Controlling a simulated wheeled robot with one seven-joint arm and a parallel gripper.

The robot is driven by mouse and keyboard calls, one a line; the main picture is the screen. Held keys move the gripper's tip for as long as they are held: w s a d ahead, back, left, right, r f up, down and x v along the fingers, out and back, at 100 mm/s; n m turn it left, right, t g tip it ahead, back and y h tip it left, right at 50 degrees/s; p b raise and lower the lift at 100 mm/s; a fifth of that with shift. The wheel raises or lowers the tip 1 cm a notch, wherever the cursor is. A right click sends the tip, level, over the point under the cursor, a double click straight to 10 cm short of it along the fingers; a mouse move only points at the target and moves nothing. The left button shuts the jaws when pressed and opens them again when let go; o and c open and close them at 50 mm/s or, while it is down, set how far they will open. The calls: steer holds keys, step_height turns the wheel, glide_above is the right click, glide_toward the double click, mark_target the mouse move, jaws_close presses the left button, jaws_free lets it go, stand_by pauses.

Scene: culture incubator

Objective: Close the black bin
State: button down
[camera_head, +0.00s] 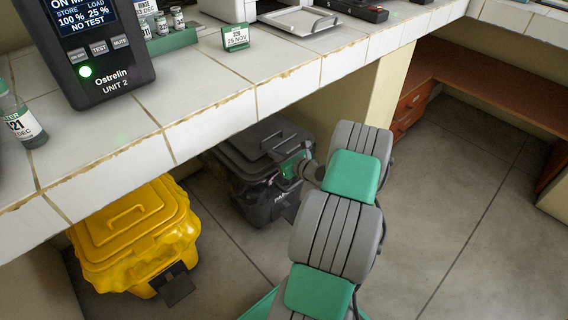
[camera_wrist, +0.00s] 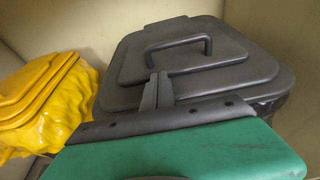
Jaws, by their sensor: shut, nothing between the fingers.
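The black bin (camera_head: 262,200) stands on the floor under the tiled counter. Its dark lid (camera_head: 250,146) lies down over the top; whether a small gap remains at the rim is hard to tell. In the wrist view, the lid (camera_wrist: 205,85) fills the upper middle, with its bar handle (camera_wrist: 180,45) on the raised panel. My gripper (camera_wrist: 158,88) is shut and empty, its fingertips over the near part of the lid. Contact with the lid cannot be made out. In the head view, my arm reaches the bin's right side and the fingers are hard to see.
A yellow bin (camera_head: 130,235), lid down, stands left of the black bin and also shows in the wrist view (camera_wrist: 45,100). The counter (camera_head: 215,110) overhangs both bins. A wooden drawer unit (camera_head: 412,105) stands at the back right. The floor (camera_head: 450,210) at right is clear.

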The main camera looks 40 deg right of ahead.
mark_target(266, 149)
steer(key=shift+w, duration=0.15)
steer(key=shift+w+r, duration=0.1)
steer(key=shift+w, duration=0.15)
steer(key=w+p, duration=0.1)
steer(key=w, duration=0.3)
steer(key=shift+w+a, duration=0.1)
steer(key=shift+w, duration=0.25)
steer(key=shift+r, duration=0.1)
